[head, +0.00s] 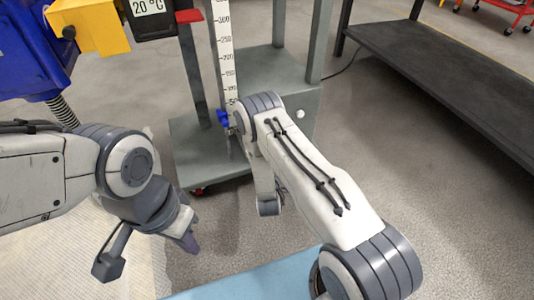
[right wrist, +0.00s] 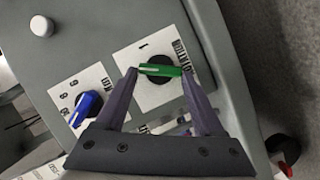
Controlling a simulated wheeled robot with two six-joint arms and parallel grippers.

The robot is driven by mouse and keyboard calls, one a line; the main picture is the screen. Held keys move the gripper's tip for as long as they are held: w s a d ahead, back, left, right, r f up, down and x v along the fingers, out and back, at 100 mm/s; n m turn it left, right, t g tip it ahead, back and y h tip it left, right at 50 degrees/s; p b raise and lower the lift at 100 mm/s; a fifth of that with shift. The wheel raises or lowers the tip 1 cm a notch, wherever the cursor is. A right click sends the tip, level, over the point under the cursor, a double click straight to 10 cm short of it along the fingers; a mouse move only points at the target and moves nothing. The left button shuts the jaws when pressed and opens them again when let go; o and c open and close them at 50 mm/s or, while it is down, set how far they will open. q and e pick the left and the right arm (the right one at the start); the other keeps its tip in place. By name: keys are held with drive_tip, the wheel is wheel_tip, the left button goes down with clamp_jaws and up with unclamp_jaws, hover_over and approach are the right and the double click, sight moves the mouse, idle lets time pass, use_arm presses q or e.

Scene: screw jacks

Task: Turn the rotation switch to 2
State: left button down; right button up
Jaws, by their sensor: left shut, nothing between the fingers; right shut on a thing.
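The green switch handle (right wrist: 158,70) sits on a round black base on a white plate (right wrist: 128,57). The plate has a "1" above the handle and a partly covered word on its right that seems to read "ROTATION". My right gripper (right wrist: 160,74) is shut on the green handle, one finger at each end of it. The handle lies nearly level across the right wrist view; which number it points to I cannot tell. My left gripper (head: 188,243) is shut and empty, low at the left, apart from the panel.
A blue switch (right wrist: 84,106) on another white plate is left of the green one. A white round knob (right wrist: 42,26) is on the grey panel and shows in the head view (head: 300,114). A ruler (head: 226,55) stands behind my right arm. A dark bench (head: 440,75) is at right.

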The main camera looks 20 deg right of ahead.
drive_tip(key=shift+s+a+f+n+t+h, duration=0.15)
drive_tip(key=shift+n+t+h, duration=0.1)
drive_tip(key=shift+n, duration=0.55)
drive_tip(key=shift+w+d+f+n+t+h, duration=0.15)
drive_tip(key=shift+n+t+h, duration=0.15)
drive_tip(key=shift+n, duration=0.5)
drive_tip(key=shift+s+a+f+n+t+h, duration=0.15)
drive_tip(key=shift+n+t+h, duration=0.1)
drive_tip(key=shift+n, duration=0.55)
drive_tip(key=o, duration=1.4)
drive_tip(key=p+v, duration=0.5)
drive_tip(key=v, duration=0.5)
drive_tip(key=shift+s+f, duration=0.15)
drive_tip(key=shift+s, duration=0.05)
